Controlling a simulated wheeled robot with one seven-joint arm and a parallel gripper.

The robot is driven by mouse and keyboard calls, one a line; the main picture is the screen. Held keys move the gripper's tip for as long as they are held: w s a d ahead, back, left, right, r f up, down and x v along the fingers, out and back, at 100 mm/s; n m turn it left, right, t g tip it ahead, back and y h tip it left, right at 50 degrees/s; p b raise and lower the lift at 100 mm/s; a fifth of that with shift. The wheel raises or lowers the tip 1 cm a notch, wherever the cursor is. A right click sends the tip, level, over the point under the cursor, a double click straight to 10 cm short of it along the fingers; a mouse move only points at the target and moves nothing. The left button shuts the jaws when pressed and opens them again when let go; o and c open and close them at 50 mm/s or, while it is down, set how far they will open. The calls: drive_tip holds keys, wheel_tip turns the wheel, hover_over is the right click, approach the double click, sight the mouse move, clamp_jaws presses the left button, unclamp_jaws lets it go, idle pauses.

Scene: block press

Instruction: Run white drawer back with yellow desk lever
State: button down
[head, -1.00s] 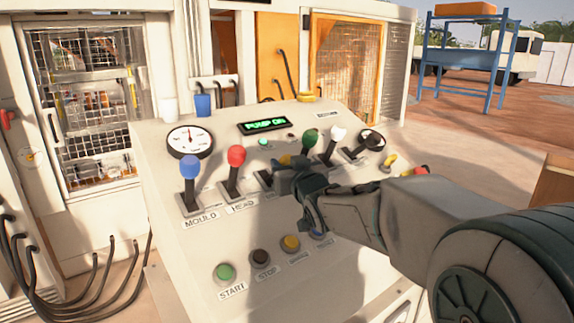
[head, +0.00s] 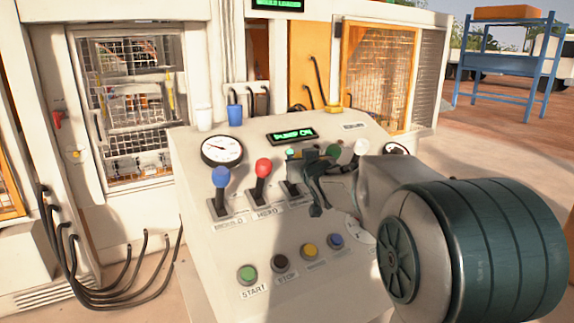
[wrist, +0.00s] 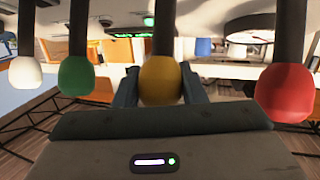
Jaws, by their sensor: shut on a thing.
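The yellow lever's knob (wrist: 160,82) sits between my gripper's fingers (wrist: 160,92) in the wrist view, which shows the desk upside down. My gripper is shut on this knob. In the head view my gripper (head: 314,170) is over the middle of the control desk (head: 215,250), and it hides the yellow knob there. The lever's dark base (head: 292,190) shows just left of the gripper. I cannot pick out a white drawer for certain in either view.
The red lever (head: 263,167) and blue lever (head: 221,177) stand to the left. The green lever (wrist: 76,76) and white lever (wrist: 27,72) stand on the other side. Push buttons (head: 280,262) line the desk's front. A lit display (head: 292,136) reads "PUMP ON".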

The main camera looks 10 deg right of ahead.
drive_tip(key=shift+r, duration=0.15)
drive_tip(key=c, duration=0.9)
unclamp_jaws()
drive_tip(key=s, duration=0.4)
drive_tip(key=s+r, duration=0.1)
drive_tip(key=s, duration=0.4)
drive_tip(key=s+d+b, duration=0.1)
drive_tip(key=s, duration=0.3)
drive_tip(key=shift+s+r, duration=0.3)
drive_tip(key=shift+f, duration=0.1)
